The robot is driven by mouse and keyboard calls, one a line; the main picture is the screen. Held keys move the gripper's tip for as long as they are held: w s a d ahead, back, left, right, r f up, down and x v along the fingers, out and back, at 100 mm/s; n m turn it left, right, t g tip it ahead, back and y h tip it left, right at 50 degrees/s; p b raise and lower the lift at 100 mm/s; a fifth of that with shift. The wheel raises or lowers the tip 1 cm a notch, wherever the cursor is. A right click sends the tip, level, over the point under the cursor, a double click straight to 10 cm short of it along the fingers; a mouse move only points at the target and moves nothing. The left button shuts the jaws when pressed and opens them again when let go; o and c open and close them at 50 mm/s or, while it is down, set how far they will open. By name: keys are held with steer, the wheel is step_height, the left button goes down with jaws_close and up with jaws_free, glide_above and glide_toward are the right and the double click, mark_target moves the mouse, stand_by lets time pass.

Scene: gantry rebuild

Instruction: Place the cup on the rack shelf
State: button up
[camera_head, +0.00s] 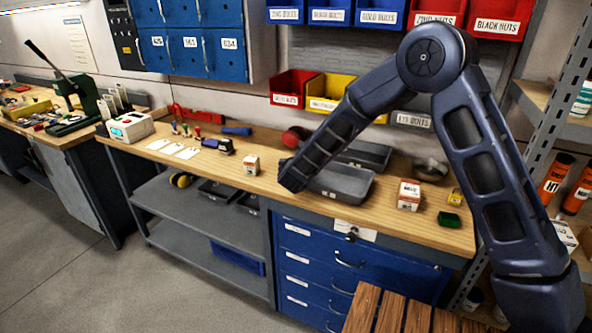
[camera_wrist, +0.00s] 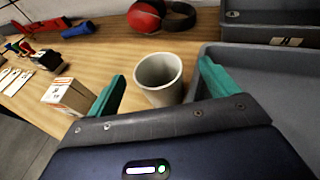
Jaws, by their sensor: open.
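The cup (camera_wrist: 163,92) is a pale grey, open-topped cup standing upright on the wooden workbench (camera_wrist: 110,53) in the wrist view. My gripper (camera_wrist: 160,72) is open, with one teal finger on each side of the cup. I cannot tell whether either finger touches it. In the head view my arm reaches down to the bench (camera_head: 268,181) and hides the cup. A metal rack (camera_head: 556,75) stands at the right of the head view, with a wood-coloured shelf (camera_head: 536,95) partly in view.
A grey tray (camera_wrist: 240,84) lies close right of the cup. A small box (camera_wrist: 67,96) stands to its left. Orange cans (camera_head: 555,178) stand low on the rack. Wooden slats (camera_head: 388,312) show at the bottom.

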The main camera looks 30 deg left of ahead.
steer(key=shift+f+x, duration=0.2)
steer(key=shift+x, duration=2.7)
steer(key=shift+s+a, duration=0.1)
steer(key=shift+s, duration=0.05)
steer(key=c, duration=1.1)
steer(key=shift+c, duration=0.2)
